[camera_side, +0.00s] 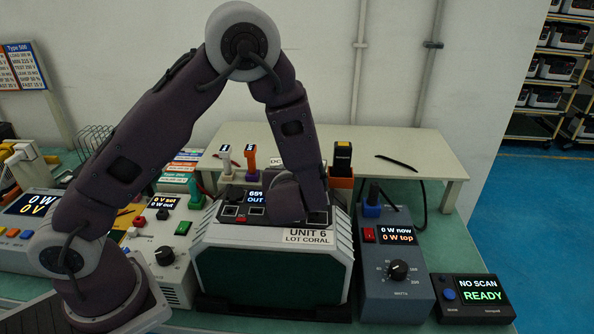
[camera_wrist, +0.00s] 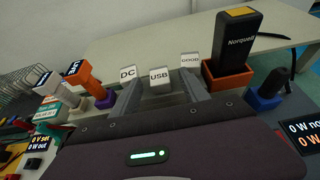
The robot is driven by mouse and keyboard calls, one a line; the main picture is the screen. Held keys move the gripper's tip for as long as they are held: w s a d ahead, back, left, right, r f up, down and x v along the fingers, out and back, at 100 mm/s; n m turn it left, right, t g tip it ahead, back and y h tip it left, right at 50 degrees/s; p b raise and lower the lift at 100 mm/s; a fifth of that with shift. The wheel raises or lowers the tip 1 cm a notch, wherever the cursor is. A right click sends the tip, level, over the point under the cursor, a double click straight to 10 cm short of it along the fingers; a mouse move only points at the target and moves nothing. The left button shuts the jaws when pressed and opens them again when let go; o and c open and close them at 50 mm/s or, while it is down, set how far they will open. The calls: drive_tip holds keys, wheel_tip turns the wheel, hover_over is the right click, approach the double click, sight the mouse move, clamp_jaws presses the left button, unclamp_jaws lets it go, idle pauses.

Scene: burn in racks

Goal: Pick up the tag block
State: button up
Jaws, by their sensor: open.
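I cannot tell for sure which thing is the tag block. White label pieces reading DC (camera_wrist: 128,75), USB (camera_wrist: 159,76) and GOOD (camera_wrist: 190,60) stand beyond my gripper in the wrist view. A DC label (camera_side: 275,162) shows partly behind my arm in the side view. My gripper (camera_wrist: 160,98) shows as two grey fingers, open and apart, with nothing clearly held between them; the USB label appears beyond the gap. In the side view my wrist is over the top of the Unit 6 case (camera_side: 320,237), and the fingertips are hidden.
A black Norquell device (camera_wrist: 236,45) stands in an orange holder (camera_wrist: 226,78) to the right. An orange-handled tool (camera_side: 250,156) stands at left. A watt box (camera_side: 395,285) and a scan box (camera_side: 472,297) sit right of the case. The raised shelf (camera_side: 400,146) is mostly clear.

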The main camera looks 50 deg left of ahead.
clamp_jaws()
wheel_tip(320, 180, up, 10)
idle(1.1)
